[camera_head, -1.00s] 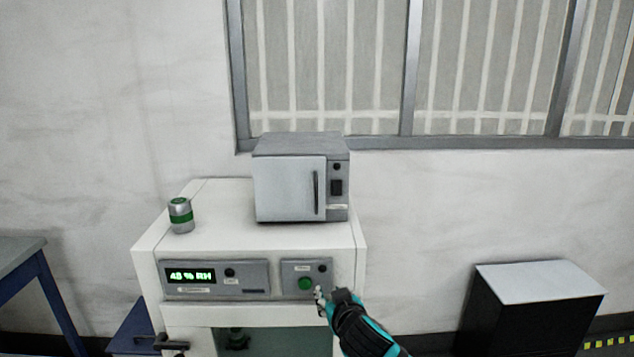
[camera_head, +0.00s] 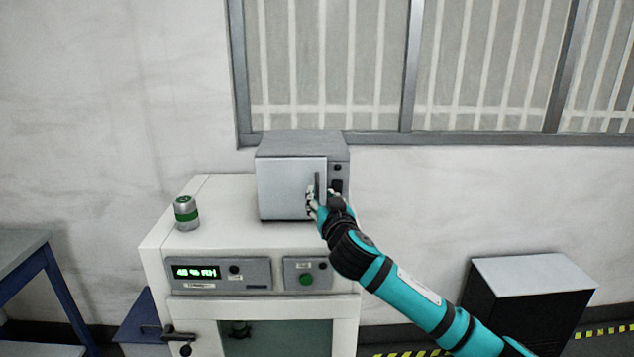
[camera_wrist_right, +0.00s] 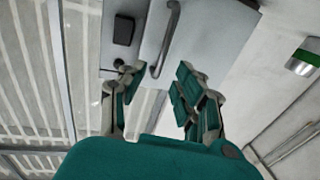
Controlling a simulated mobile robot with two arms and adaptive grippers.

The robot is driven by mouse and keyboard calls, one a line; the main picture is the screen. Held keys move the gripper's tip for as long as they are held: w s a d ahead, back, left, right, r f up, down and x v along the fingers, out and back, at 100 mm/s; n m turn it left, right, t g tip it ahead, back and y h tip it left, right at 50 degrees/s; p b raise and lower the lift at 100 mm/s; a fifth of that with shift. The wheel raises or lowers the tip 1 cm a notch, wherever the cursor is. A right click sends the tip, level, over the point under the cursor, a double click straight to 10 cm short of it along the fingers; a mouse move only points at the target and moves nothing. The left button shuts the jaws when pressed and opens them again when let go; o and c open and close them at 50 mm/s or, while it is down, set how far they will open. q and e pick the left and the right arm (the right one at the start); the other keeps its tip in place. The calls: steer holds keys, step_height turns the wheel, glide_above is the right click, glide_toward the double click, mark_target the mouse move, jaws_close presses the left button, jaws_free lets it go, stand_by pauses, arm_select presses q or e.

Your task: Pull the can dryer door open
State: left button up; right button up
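The can dryer (camera_head: 290,187), a small grey box oven, sits on top of a white cabinet, and its door is shut. Its vertical bar handle (camera_head: 318,184) is on the door's right side; it also shows in the right wrist view (camera_wrist_right: 167,38). My right gripper (camera_head: 312,201) is in front of the lower part of the handle. In the right wrist view the gripper (camera_wrist_right: 155,88) is open, its fingers spread with the handle's end between and just beyond them. I cannot tell if any finger touches it. My left gripper is not in view.
The white cabinet (camera_head: 232,205) carries a grey-green can (camera_head: 186,212) at its left. Its front has a humidity display (camera_head: 197,272) and a green button (camera_head: 306,279). A black box with a pale top (camera_head: 530,272) stands at right. A blue-legged table (camera_head: 22,250) is at left.

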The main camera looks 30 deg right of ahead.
mark_target(318, 189)
steer(key=shift+p+x, duration=0.6)
steer(key=shift+x, duration=2.15)
steer(key=shift+c, duration=0.4)
jaws_close()
